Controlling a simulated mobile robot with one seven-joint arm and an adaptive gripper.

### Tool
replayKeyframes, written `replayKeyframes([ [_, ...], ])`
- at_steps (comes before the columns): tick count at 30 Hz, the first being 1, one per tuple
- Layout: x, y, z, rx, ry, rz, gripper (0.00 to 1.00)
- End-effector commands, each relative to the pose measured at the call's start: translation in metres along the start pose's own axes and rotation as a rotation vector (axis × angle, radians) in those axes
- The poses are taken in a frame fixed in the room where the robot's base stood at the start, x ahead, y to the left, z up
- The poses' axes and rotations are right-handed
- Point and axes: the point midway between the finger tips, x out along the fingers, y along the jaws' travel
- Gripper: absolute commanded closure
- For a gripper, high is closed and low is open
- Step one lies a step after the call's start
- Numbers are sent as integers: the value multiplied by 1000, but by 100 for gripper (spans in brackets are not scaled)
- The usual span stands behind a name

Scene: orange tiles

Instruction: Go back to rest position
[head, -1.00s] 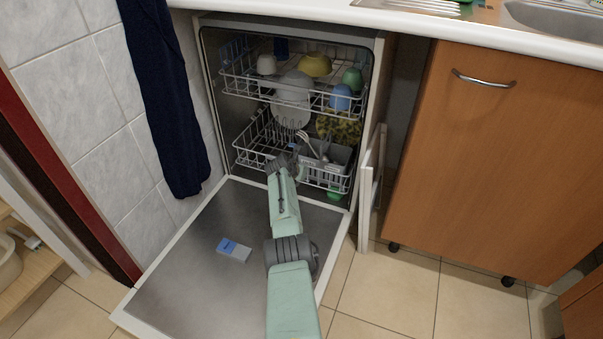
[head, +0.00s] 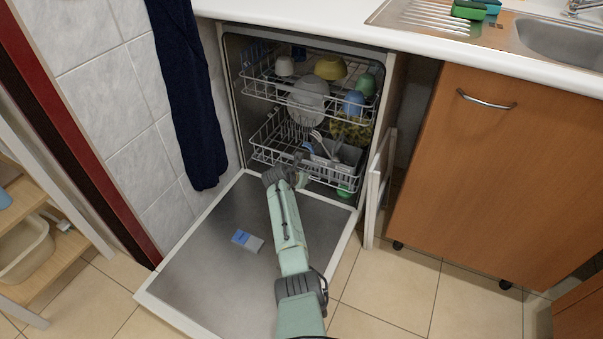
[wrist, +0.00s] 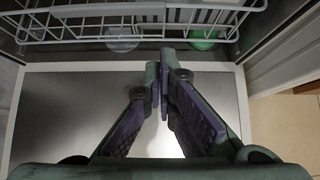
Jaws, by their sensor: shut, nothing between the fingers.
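My gripper (wrist: 160,88) is shut and empty in the wrist view. Its fingertips meet above the open dishwasher door (wrist: 45,115), just in front of the lower rack (wrist: 60,32). In the head view my arm reaches over the door (head: 190,285) toward the lower rack (head: 268,150); the gripper's fingertips are too small there to make out clearly. The lower rack holds a cutlery basket (head: 345,158) and dishes.
The upper rack (head: 262,85) holds several bowls and cups. A blue and grey box (head: 247,241) lies on the door. A wooden cabinet (head: 480,170) stands right, a dark towel (head: 190,100) hangs left, and a shelf (head: 50,265) stands at far left.

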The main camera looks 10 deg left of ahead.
Motion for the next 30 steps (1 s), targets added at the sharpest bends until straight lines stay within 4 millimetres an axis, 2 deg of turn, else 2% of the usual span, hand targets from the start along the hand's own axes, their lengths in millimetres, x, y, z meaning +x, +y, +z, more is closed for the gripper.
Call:
replayKeyframes([
  [4,-17,-1,0,1,0,0,100],
  [12,-24,0,-1,0,1,-1,100],
  [14,-28,5,3,13,-8,12,100],
  [17,-45,31,18,76,-44,74,100],
  [20,-80,75,43,200,-98,195,100],
  [23,-130,126,72,358,-142,356,100],
  [26,-187,171,96,514,-161,529,100],
  [29,-251,210,117,663,-153,707,100],
  [30,-278,223,124,720,-140,780,100],
])
